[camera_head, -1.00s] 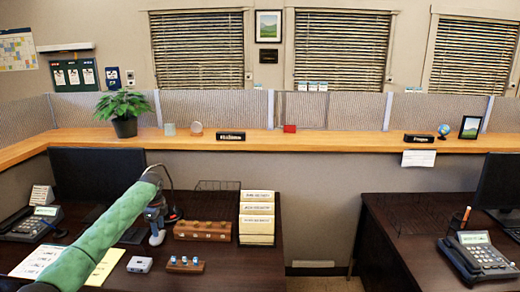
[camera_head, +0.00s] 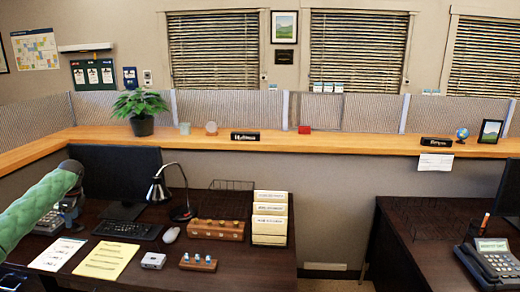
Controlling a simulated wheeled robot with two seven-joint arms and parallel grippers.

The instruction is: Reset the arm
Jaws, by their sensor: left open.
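My left arm, in a green sleeve, comes in from the left edge in the head view. Its left gripper (camera_head: 69,212) hangs downward from the dark wrist, in front of the desk phone at the left of the left desk (camera_head: 235,275). The gripper is open, and I see nothing held in it. The fingertips are small and hard to make out. My right arm and right gripper are out of view.
Near the gripper are a black monitor (camera_head: 118,180), a keyboard (camera_head: 128,230), a desk lamp (camera_head: 182,212), papers (camera_head: 106,260) and a wooden block with knobs (camera_head: 216,229). A partition ledge (camera_head: 350,145) runs behind. A second desk (camera_head: 405,240) stands right, beyond a gap.

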